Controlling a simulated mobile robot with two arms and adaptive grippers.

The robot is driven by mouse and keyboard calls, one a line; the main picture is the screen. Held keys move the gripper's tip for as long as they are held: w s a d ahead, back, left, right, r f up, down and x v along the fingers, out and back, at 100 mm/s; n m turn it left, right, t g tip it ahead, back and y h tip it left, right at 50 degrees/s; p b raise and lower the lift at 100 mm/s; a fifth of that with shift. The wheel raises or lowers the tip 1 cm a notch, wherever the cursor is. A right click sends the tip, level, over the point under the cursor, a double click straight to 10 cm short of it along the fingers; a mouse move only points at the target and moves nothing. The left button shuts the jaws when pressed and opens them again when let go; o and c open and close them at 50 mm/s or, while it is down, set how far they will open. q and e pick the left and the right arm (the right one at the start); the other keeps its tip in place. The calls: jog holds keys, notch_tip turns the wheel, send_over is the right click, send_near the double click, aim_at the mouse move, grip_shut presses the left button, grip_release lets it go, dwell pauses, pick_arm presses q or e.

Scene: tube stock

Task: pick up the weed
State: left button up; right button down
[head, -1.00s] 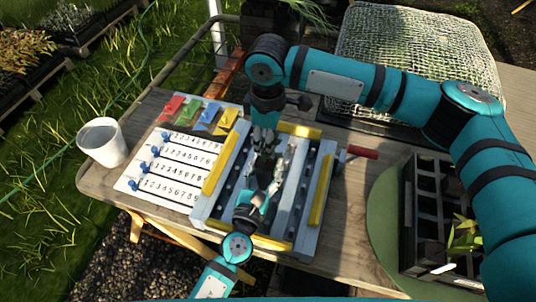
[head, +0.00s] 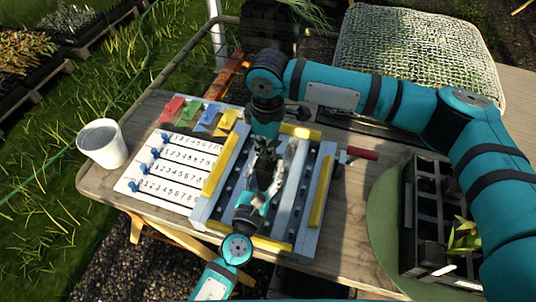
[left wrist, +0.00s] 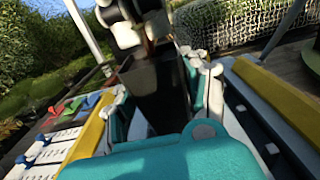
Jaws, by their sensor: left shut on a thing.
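My left gripper (head: 266,170) comes up from the bottom over the blue-grey frame with yellow bars. My right gripper (head: 267,145) reaches down from above and meets the left one closely. Its fingers overlap the left ones, so I cannot tell whether it is open or touches the block. A yellow-green leafy plant (head: 466,238) stands in the dark cell tray at the right, partly behind my right arm. I cannot tell which plant is the weed.
The frame (head: 322,185) fills the table's middle. A white numbered board (head: 165,175) with blue pegs, coloured tags (head: 228,118) and a white cup (head: 102,143) are left. A red handle (head: 362,153) sticks out right. The cell tray (head: 408,230) stands on a green round mat (head: 382,225).

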notch_tip(320, 180, up, 10)
jog(key=shift+r, duration=0.1)
dwell(0.4)
pick_arm(q)
jog(key=o, duration=1.4)
jog(key=shift+c, duration=0.2)
